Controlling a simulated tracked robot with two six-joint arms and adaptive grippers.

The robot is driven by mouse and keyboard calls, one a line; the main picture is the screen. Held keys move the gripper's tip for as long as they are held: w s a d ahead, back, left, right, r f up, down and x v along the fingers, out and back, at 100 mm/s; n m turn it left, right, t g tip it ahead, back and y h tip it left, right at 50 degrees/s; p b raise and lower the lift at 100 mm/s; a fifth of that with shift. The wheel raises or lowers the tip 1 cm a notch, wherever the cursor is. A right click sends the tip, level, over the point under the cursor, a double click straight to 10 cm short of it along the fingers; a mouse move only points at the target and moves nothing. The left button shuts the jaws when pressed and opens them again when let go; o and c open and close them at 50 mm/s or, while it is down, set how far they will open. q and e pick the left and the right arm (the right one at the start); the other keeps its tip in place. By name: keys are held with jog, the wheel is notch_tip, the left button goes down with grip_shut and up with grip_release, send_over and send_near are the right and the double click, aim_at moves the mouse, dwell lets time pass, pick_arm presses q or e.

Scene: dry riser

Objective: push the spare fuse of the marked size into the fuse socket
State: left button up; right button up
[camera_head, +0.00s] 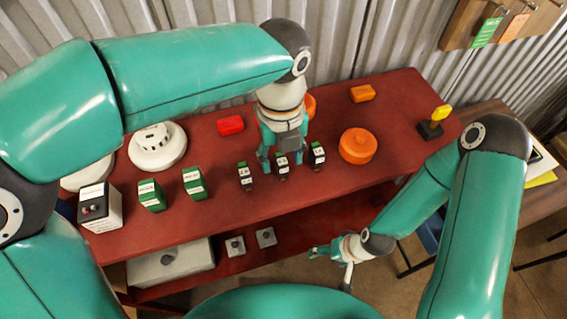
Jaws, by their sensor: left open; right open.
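Three small dark blocks with white and green faces stand in a row on the red bench: left (245,176), middle (282,168) and right (317,155). I cannot tell which is a fuse or read any size marking. My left gripper (282,158) points down at the bench, open. Its fingers lie to either side of the middle block in the picture; contact cannot be told. Two green-and-white boxes (151,196) (194,184) stand to the left. I cannot identify the fuse socket for certain. My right gripper (335,254) is open and empty in front of the bench.
Grey-white boxes (170,262) sit on the lower shelf.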

pick_arm(q)
jog(key=shift+f, duration=0.7)
grip_shut()
jog(key=shift+r, duration=0.1)
